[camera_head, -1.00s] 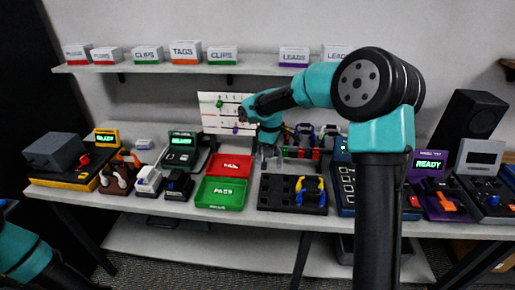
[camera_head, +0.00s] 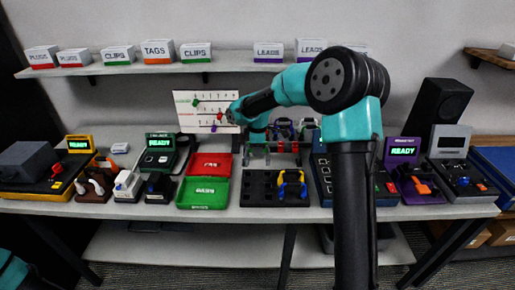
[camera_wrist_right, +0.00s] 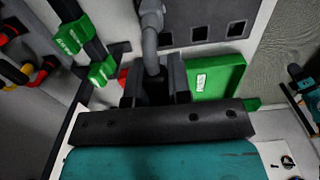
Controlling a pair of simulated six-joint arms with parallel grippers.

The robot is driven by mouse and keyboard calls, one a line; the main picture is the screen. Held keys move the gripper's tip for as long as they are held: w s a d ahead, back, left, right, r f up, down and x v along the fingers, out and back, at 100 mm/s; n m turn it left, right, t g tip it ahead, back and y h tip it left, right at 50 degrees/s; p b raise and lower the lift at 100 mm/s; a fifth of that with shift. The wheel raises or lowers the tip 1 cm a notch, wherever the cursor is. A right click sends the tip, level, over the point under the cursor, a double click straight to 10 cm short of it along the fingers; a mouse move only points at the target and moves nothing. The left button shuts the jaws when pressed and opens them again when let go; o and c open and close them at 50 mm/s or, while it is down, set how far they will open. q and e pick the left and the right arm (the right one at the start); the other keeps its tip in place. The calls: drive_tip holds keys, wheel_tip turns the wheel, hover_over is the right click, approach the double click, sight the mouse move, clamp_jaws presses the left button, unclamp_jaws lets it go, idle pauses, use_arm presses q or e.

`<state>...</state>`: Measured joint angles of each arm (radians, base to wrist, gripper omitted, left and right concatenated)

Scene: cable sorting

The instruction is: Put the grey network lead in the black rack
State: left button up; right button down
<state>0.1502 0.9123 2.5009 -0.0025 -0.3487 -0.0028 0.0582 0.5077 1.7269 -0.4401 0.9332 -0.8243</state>
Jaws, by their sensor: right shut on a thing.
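My right gripper (camera_head: 257,157) points down behind the black rack, between the red tray and the hanging leads. The lead is too small to make out in the head view. The black rack (camera_head: 256,199) lies flat at the front of the table, with rows of openings and a yellow and blue lead (camera_head: 292,186) at its right side. Only a teal part of my left arm shows at the lower left.
A red tray (camera_head: 210,159) and a green tray (camera_head: 203,206) lie left of the rack. A blue device (camera_head: 324,180) stands close on its right. Several coloured leads (camera_head: 284,130) hang behind. A white board (camera_head: 207,103) stands behind the trays.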

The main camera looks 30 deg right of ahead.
drive_tip(key=shift+f, duration=2.35)
drive_tip(key=shift+f, duration=0.85)
idle(1.0)
drive_tip(key=shift+c, duration=2.1)
unclamp_jaws()
drive_tip(key=shift+r, duration=4)
